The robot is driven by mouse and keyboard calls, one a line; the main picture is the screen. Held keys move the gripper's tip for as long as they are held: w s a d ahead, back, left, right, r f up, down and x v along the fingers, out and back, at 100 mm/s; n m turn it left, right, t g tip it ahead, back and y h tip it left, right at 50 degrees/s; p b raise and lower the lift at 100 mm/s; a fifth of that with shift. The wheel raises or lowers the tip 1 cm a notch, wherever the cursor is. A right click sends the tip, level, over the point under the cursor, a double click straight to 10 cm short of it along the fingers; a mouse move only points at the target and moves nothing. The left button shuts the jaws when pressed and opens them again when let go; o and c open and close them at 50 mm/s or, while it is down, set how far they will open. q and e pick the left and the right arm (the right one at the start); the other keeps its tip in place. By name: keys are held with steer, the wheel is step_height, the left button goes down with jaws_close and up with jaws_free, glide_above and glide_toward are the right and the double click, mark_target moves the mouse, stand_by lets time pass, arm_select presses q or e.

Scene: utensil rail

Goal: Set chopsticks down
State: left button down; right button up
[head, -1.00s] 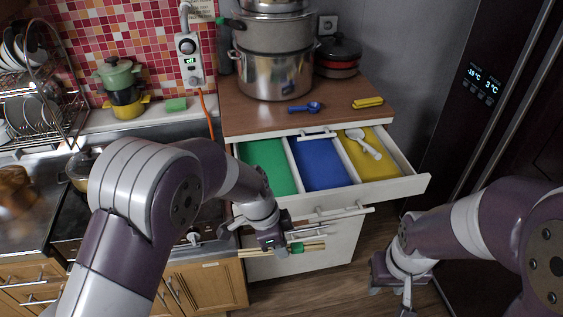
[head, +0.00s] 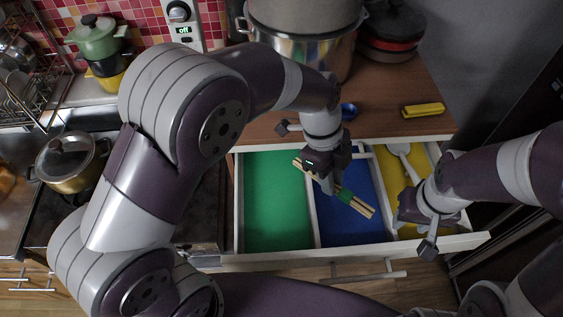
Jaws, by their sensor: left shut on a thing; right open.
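The chopsticks (head: 362,208) are a light wooden bundle with a green band around the middle. My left gripper (head: 328,187) is shut on them and holds them over the open drawer, above the blue compartment (head: 350,230), with their left end near the divider to the green compartment (head: 272,200). I cannot tell how far above the drawer floor they are. My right gripper (head: 415,232) is open and empty, at the front of the yellow compartment (head: 423,157). A white ladle (head: 402,152) lies in the yellow compartment, partly hidden by my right arm.
The drawer's front wall (head: 300,259) runs along the near side. On the wooden counter are a blue spoon (head: 348,111), a yellow object (head: 423,109) and a large steel pot (head: 305,50). The green compartment is empty.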

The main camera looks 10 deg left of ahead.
arm_select(q)
steer(key=shift+s+a+r, duration=0.1)
steer(key=shift+s+a, duration=0.05)
steer(key=shift+s, duration=0.05)
steer(key=s+a+f+p, duration=0.1)
steer(key=a+f+p, duration=0.1)
steer(key=a, duration=0.2)
steer(key=p, duration=0.2)
glide_above(278, 214)
steer(key=f, duration=0.4)
steer(key=shift+w+a+f, duration=0.25)
steer(key=shift+w+a, duration=0.1)
steer(key=shift+a, duration=0.05)
steer(key=f, duration=0.2)
steer(key=f+p, duration=0.1)
steer(key=shift+s+f, duration=0.2)
steer(key=shift+f, duration=0.2)
steer(key=shift+w+f, duration=0.15)
steer(key=shift+f, duration=0.15)
steer(key=shift+a, duration=0.1)
steer(key=shift+f, duration=0.1)
